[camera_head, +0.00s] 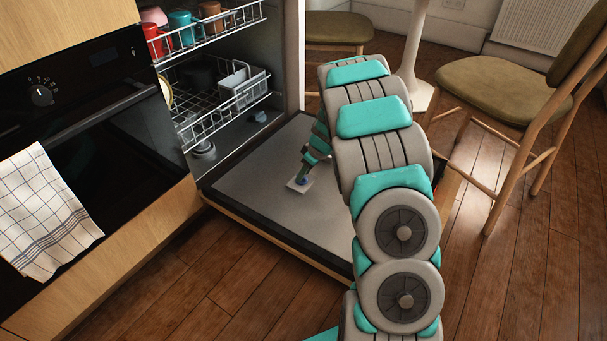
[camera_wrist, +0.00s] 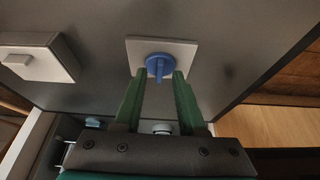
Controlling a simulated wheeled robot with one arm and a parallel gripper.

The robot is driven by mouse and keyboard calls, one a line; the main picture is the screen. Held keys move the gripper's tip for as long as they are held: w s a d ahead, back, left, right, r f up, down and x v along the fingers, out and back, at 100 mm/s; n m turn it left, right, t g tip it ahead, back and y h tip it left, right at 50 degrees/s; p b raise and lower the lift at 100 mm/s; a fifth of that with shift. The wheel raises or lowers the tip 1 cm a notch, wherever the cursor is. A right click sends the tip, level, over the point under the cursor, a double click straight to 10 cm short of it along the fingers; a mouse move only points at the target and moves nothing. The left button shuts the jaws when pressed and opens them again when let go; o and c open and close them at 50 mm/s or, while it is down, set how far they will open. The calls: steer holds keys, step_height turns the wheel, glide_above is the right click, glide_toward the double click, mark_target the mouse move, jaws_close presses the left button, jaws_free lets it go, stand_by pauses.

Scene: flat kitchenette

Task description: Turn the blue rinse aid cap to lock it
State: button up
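The blue rinse aid cap (camera_wrist: 159,66) sits on a pale square plate (camera_wrist: 188,54) on the inside of the open dishwasher door (camera_head: 262,171). Its raised grip bar points toward my gripper in the wrist view. My gripper (camera_wrist: 160,74) has its two green fingers apart, one on each side of the cap's bar, with gaps visible. In the head view my gripper (camera_head: 301,181) reaches down to the plate, and only a little blue of the cap shows there. Whether the fingertips touch the plate is unclear.
A grey raised dispenser lid (camera_wrist: 38,59) lies left of the plate in the wrist view. The lower rack (camera_head: 225,105) and the upper rack (camera_head: 210,27) with cups are inside the dishwasher. A chair (camera_head: 500,95) stands to the right.

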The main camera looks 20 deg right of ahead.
steer(key=shift+w+f, duration=0.15)
steer(key=shift+f, duration=0.25)
steer(key=shift+c, duration=0.2)
jaws_close()
